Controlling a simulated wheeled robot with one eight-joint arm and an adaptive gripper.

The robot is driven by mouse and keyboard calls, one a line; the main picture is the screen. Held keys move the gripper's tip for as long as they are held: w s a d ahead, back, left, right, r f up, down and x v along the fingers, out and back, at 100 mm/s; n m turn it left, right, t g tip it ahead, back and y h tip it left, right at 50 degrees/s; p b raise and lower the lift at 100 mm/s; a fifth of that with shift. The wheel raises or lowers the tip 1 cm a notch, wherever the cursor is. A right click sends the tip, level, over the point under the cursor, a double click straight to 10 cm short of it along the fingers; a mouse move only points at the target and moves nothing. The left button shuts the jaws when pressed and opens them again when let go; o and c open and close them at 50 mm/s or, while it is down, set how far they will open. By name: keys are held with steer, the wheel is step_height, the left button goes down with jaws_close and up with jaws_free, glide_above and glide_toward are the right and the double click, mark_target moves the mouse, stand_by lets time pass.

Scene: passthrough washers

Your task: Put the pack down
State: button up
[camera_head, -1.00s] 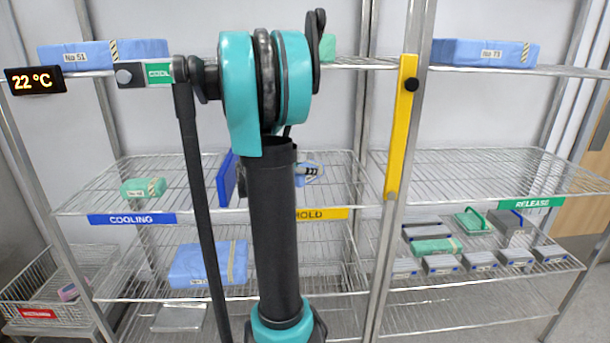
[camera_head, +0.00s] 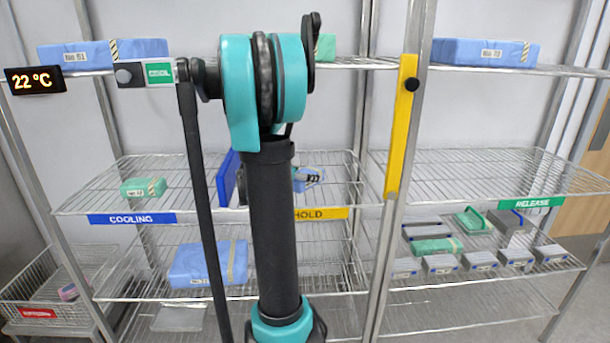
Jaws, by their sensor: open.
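A small blue pack (camera_head: 306,178) with a striped band sits at the middle shelf behind the yellow HOLD label (camera_head: 322,214). It shows just right of my upright black arm link, which hides part of it. Whether it rests fully on the wire shelf is hard to tell. My gripper is hidden behind my own arm, so its fingers and their contact with the pack cannot be seen. A blue upright panel (camera_head: 228,178) stands just left of the arm, between the COOLING side (camera_head: 132,219) and the HOLD side.
A green pack (camera_head: 143,187) lies on the cooling shelf. A larger blue pack (camera_head: 208,264) lies on the shelf below. A yellow bar (camera_head: 401,128) stands on the post between the racks. The right rack's RELEASE shelf (camera_head: 480,172) is empty; grey trays (camera_head: 481,260) sit beneath.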

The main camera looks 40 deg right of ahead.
steer(key=v, duration=1.2)
steer(key=shift+a, duration=0.1)
